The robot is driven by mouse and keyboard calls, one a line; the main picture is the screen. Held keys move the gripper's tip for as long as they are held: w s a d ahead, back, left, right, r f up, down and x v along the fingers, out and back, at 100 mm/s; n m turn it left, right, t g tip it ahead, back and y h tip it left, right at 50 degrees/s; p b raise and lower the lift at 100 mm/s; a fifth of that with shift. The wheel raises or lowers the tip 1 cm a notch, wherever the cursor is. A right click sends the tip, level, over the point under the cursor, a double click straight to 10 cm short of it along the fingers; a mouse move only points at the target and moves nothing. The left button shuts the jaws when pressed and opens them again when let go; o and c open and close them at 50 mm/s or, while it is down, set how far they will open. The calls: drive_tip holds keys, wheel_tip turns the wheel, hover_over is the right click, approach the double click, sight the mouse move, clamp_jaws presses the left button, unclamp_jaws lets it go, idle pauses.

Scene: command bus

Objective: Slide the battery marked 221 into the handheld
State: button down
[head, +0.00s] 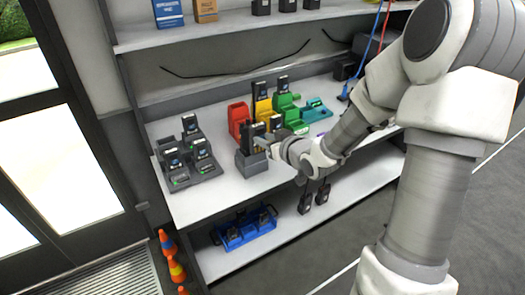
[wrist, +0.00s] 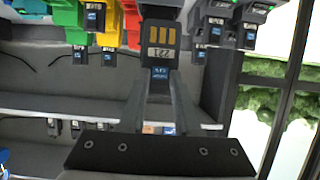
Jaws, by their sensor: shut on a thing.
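The battery marked 221 (wrist: 161,50) is a dark block with gold contacts, held between the fingers of my gripper (wrist: 160,92). In the head view my gripper (head: 264,142) is at the dark handheld (head: 248,133), which stands upright in a grey cradle (head: 252,163) near the front of the table. The battery's far end is close to a dark grey part at the top of the wrist view. I cannot tell whether they touch or whether the battery is inside the handheld. In the head view the battery is not clearly distinguishable from the gripper and handheld.
Red (head: 238,118), yellow (head: 263,108), green (head: 287,106) and teal (head: 316,111) cradles stand behind the grey one. A dark charger rack (head: 190,160) with several devices is at left. A blue tray (head: 243,230) sits on the lower shelf. White tabletop (head: 222,190) is clear in front.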

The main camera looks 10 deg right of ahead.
sight(262, 135)
drive_tip(key=shift+s+d+r+n+y, duration=0.1)
drive_tip(key=shift+d+r+n+y, duration=0.2)
drive_tip(key=shift+d+r, duration=0.2)
drive_tip(key=shift+f, duration=0.15)
drive_tip(key=shift+b+x, duration=1.4)
drive_tip(key=shift+x, duration=0.75)
drive_tip(key=shift+b+x, duration=0.4)
drive_tip(key=shift+x, duration=0.65)
drive_tip(key=shift+d+f+b, duration=0.1)
drive_tip(key=shift+f+b, duration=1.7)
drive_tip(key=shift+f, duration=0.4)
drive_tip(key=shift+f+b, duration=0.3)
drive_tip(key=shift+f, duration=0.05)
drive_tip(key=c, duration=0.5)
unclamp_jaws()
drive_tip(key=shift+c, duration=0.2)
